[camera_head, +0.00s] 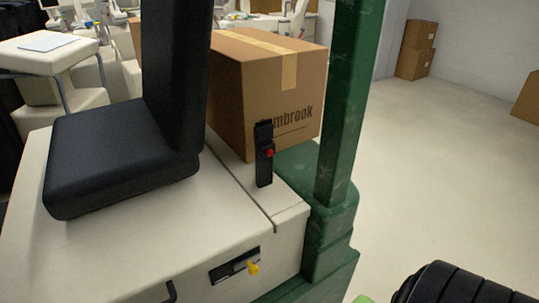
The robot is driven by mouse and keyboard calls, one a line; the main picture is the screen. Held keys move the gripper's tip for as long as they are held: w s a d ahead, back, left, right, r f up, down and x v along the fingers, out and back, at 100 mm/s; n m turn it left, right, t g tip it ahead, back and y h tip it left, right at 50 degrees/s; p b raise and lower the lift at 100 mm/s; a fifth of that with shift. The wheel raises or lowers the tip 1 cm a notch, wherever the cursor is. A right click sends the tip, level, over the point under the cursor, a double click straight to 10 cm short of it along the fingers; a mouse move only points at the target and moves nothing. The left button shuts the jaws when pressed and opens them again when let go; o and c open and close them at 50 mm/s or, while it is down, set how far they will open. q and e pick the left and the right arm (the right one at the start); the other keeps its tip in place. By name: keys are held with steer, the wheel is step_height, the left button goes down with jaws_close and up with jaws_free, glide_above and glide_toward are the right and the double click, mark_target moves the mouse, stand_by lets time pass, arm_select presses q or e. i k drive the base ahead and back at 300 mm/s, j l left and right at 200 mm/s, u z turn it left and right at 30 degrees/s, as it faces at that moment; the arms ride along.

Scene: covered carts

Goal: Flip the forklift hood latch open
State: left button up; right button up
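The forklift's cream hood (160,235) fills the lower left, with a black seat (115,150) on it. On the hood's near side face is a dark recessed plate (226,271) with a small yellow tab (253,268) sticking out at its right end, which looks like the latch. I cannot tell from here whether it is open. A black handle (170,292) is cut off by the bottom edge. A black upright lever (265,165) with a red button stands on the hood's right part. Neither of my grippers can be made out.
A green post (347,110) rises right of the hood. A cardboard box (235,95) stands behind the lever. A ridged black cylindrical part (455,287) fills the lower right corner; I cannot tell what it belongs to. Open floor (440,180) lies to the right, with boxes (415,50) by the wall.

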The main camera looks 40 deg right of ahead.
mark_target(254, 271)
steer(key=k+l+z, duration=0.1)
steer(key=z, duration=0.3)
steer(key=l+z, duration=0.2)
steer(key=z, duration=0.15)
